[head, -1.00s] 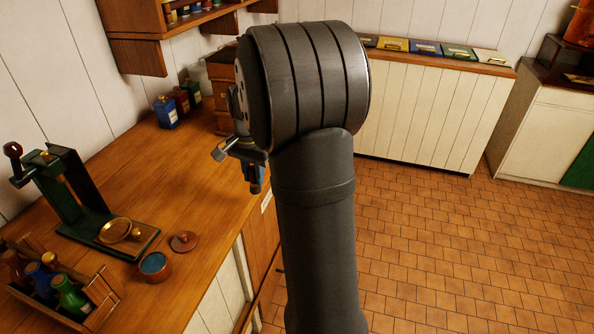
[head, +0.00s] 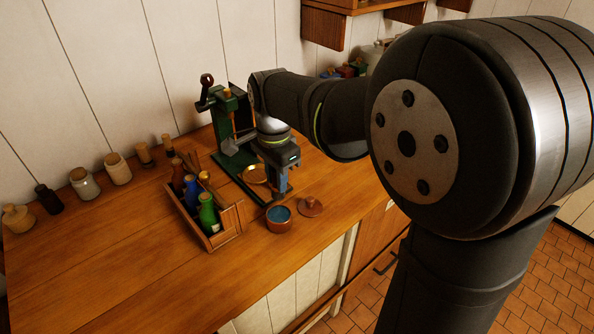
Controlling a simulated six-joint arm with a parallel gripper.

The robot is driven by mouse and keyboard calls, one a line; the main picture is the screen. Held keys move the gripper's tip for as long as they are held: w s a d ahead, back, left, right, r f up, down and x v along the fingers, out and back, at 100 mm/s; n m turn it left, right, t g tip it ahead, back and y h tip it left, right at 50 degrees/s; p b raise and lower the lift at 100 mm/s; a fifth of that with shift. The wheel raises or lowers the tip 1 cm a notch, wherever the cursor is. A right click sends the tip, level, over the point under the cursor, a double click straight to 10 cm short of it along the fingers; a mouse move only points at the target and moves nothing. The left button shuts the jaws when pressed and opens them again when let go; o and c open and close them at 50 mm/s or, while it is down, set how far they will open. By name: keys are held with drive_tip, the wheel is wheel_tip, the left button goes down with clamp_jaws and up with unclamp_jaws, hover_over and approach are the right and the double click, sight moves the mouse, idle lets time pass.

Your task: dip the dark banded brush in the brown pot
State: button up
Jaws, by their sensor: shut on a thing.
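The brown pot (head: 279,225) stands open on the wooden counter in the head view, with blue contents showing inside. Its likely lid, a brown knobbed disc (head: 311,207), lies just right of it. My gripper (head: 276,192) points down near the pot, just above and behind its rim in the picture; I cannot tell the exact gap. It is shut on a small, dark thing, mostly hidden by the fingers. I cannot make out bands or bristles on it, so I cannot confirm it is the dark banded brush.
A wooden crate (head: 229,226) with several coloured bottles stands left of the pot. A green stand with a brass dish (head: 256,174) is behind my gripper. The front left counter (head: 130,275) is clear.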

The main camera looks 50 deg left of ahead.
sight(277, 199)
drive_tip(key=shift+f, duration=3)
drive_tip(key=shift+f, duration=0.6)
drive_tip(key=shift+r, duration=0.1)
drive_tip(key=shift+r, duration=3.5)
